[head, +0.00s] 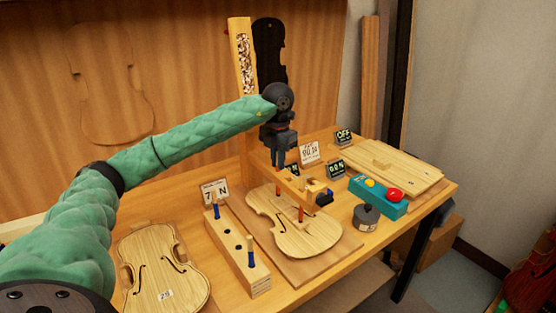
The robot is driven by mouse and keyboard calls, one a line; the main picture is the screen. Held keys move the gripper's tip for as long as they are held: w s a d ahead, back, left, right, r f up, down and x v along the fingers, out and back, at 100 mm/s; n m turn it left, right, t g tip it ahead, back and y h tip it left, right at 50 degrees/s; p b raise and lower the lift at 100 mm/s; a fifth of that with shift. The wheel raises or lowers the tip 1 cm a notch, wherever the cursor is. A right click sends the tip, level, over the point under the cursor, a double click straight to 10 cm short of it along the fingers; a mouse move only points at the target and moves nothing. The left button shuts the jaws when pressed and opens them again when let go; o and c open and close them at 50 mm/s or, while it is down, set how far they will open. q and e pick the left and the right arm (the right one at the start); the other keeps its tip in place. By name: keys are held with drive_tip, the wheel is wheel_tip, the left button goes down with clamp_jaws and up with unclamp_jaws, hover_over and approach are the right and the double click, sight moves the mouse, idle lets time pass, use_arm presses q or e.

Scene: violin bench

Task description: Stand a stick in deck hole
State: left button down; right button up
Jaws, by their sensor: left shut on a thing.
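My left gripper (280,160) points down just above the raised wooden deck (298,184) and is shut on a thin thing, most likely a stick, mostly hidden by the fingers. An orange-red stick part (301,214) shows below the deck, over the pale violin plate (292,235). Another orange-red part (278,190) shows below the gripper; I cannot tell whether it belongs to the held thing. The wooden rack (237,262) left of the plate holds two upright blue sticks, one at the back (215,209) and one in front (251,254). Dark empty holes show between them. My right gripper is out of view.
A teal box (378,196) with a red button and a dark round weight (366,216) stand right of the deck. Small signs and displays (335,168) stand behind. A violin plate (160,270) lies at left, pale boards (397,166) at back right.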

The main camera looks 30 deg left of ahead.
use_arm(q)
drive_tip(key=shift+f, duration=0.45)
drive_tip(key=c, duration=1.4)
unclamp_jaws()
drive_tip(key=shift+r, duration=0.1)
drive_tip(key=shift+r+b, duration=1.05)
drive_tip(key=shift+r, duration=2.85)
